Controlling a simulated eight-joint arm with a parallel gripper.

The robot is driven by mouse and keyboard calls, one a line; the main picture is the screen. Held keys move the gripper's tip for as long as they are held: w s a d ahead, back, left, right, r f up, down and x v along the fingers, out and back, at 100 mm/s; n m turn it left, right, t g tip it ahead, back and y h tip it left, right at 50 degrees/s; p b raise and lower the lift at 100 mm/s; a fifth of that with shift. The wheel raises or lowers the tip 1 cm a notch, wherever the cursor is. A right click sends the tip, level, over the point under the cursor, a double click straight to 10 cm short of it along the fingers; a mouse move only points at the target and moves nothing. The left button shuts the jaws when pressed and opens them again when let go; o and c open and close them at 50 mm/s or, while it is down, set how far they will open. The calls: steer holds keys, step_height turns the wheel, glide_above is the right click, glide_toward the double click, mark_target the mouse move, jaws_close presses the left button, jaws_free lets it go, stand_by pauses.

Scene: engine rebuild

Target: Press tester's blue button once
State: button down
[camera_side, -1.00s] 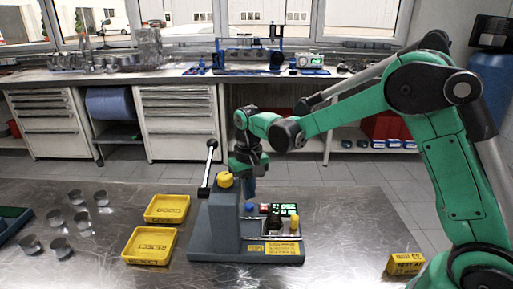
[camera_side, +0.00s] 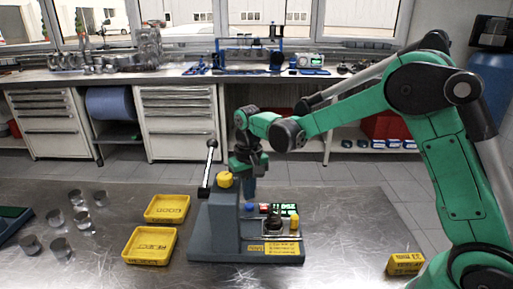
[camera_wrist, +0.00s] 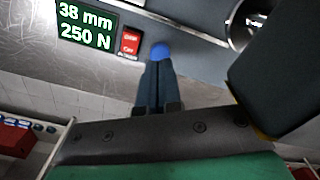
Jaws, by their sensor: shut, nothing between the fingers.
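The grey tester (camera_side: 222,225) stands on the metal table. Its blue button (camera_side: 249,207) lies just below the fingertips of my gripper (camera_side: 249,198). My gripper is shut and empty, pointing down. In the wrist view the blue button (camera_wrist: 160,50) shows right at the tips of the closed fingers (camera_wrist: 157,64). I cannot tell if they touch it. A red button or label (camera_wrist: 130,40) sits beside it. The tester's green display (camera_wrist: 86,24) reads 38 mm and 250 N. A dark part (camera_side: 272,218) sits in the tester.
A black-knobbed lever (camera_side: 208,168) rises at the tester's left. Two yellow trays (camera_side: 150,246) and several metal cylinders (camera_side: 57,219) lie farther left. A yellow box (camera_side: 405,263) sits at right near my arm. The table between tester and box is clear.

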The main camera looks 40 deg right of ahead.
stand_by(0.6)
steer(key=shift+f, duration=1.4)
steer(key=shift+r, duration=3)
steer(key=shift+s+r, duration=0.2)
steer(key=shift+r, duration=0.05)
steer(key=s+r+n+t, duration=0.3)
steer(key=s+t, duration=0.4)
steer(key=s, duration=0.5)
steer(key=shift+s+a+r, duration=0.2)
steer(key=shift+a+r, duration=0.1)
steer(key=shift+r, duration=0.4)
